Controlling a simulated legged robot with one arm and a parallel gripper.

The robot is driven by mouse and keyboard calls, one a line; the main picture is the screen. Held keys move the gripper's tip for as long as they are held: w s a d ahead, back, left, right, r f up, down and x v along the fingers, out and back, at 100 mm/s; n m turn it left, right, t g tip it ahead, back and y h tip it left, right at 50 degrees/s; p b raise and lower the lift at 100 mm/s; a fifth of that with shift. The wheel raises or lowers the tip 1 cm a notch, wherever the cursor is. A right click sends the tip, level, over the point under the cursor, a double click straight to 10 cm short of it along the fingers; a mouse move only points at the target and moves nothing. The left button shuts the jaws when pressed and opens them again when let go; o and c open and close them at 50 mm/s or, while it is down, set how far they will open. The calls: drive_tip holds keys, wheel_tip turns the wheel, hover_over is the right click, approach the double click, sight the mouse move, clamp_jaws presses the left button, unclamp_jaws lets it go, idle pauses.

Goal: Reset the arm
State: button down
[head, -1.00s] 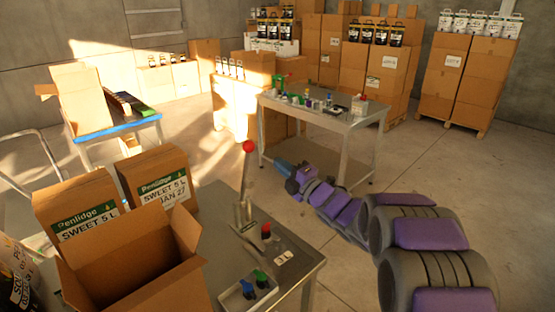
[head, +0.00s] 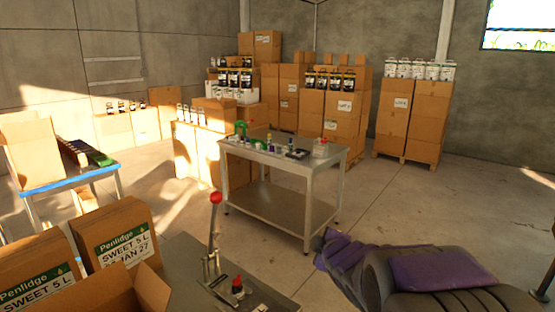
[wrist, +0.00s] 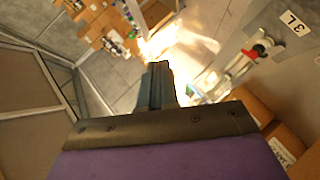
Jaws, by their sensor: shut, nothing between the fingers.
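My gripper (wrist: 158,84) shows in the wrist view as a dark blue-grey pair of fingers, close together, with nothing held. It points out over the floor, apart from any object. In the head view my purple and grey arm is at the lower right, and the gripper itself is hard to make out there. The lever with the red ball (head: 215,197) stands upright on the near metal bench (head: 185,250). In the wrist view a red-handled fitting (wrist: 252,53) is on a grey surface at the upper right.
A metal table (head: 285,158) with bottles and small items stands beyond my arm. Labelled boxes (head: 125,240) are at the near left. A blue-edged table (head: 70,180) is farther left. Stacked cartons (head: 330,110) line the back. Floor at the right (head: 430,200) is clear.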

drive_tip(key=s+d+f+m+g+h, duration=0.25)
drive_tip(key=s+d+m+g, duration=0.2)
drive_tip(key=s, duration=0.55)
drive_tip(key=s+d+f+m+g+h, duration=0.1)
drive_tip(key=s+d+f+m+g, duration=0.3)
drive_tip(key=s, duration=0.6)
drive_tip(key=s+a+m+g+y, duration=0.1)
drive_tip(key=s+a+m+g, duration=0.1)
drive_tip(key=s, duration=1)
drive_tip(key=s+a+f+m+g, duration=0.1)
drive_tip(key=s+m+g, duration=0.3)
drive_tip(key=s, duration=0.9)
drive_tip(key=shift+s+a+y, duration=0.25)
drive_tip(key=shift+a+y, duration=0.1)
drive_tip(key=shift+a, duration=0.3)
drive_tip(key=shift+a, duration=0.3)
drive_tip(key=shift+d, duration=0.15)
